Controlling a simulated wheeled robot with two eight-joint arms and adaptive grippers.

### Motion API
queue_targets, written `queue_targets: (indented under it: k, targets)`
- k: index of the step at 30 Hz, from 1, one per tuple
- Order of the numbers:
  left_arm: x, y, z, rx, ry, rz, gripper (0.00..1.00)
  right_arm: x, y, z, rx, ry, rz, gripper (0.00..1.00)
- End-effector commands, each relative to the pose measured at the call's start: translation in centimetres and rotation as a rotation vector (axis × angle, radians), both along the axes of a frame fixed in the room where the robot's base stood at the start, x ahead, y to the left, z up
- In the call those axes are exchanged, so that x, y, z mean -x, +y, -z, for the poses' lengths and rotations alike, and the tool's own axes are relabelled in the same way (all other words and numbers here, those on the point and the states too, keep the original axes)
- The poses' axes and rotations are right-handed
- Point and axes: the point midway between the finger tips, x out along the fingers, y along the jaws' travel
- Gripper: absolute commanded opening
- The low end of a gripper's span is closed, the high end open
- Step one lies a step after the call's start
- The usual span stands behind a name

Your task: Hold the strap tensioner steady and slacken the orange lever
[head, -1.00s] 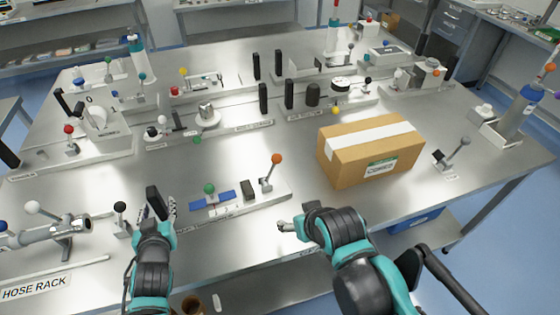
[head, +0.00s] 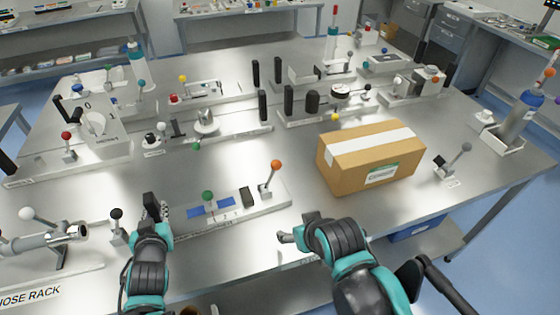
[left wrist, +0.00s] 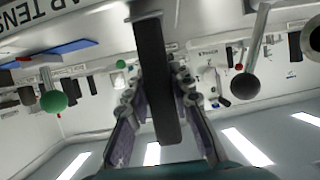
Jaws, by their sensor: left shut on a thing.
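The strap tensioner is a pale base plate (head: 232,216) near the table's front edge, with a blue strap (head: 210,211), a green knob (head: 208,196) and a black block (head: 246,197). Its orange-knobbed lever (head: 276,165) stands near the right end, leaning slightly right. My left gripper (head: 155,212) is shut on the black upright grip (head: 150,201) at the left end. In the left wrist view the grip (left wrist: 155,80) stands between both fingers, and the green knob (left wrist: 53,101) shows at left. My right gripper (head: 286,238) is apart from the lever, near the front edge; its opening is unclear.
A cardboard box (head: 370,157) stands right of the orange lever. A black-knobbed lever (head: 116,214) is close to the left of my left gripper. A hose rack fixture (head: 45,238) lies farther left. Bare table lies between the tensioner and the box.

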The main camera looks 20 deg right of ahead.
Motion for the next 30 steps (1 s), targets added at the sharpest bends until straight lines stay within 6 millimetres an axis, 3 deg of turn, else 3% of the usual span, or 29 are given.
queue_targets:
  k: [30]
  targets:
    - [0.23, -0.04, 0.94, 0.0, 0.006, 0.0, 0.0, 0.0, 0.0, 0.66, 0.0, 0.0, 0.0, 0.73]
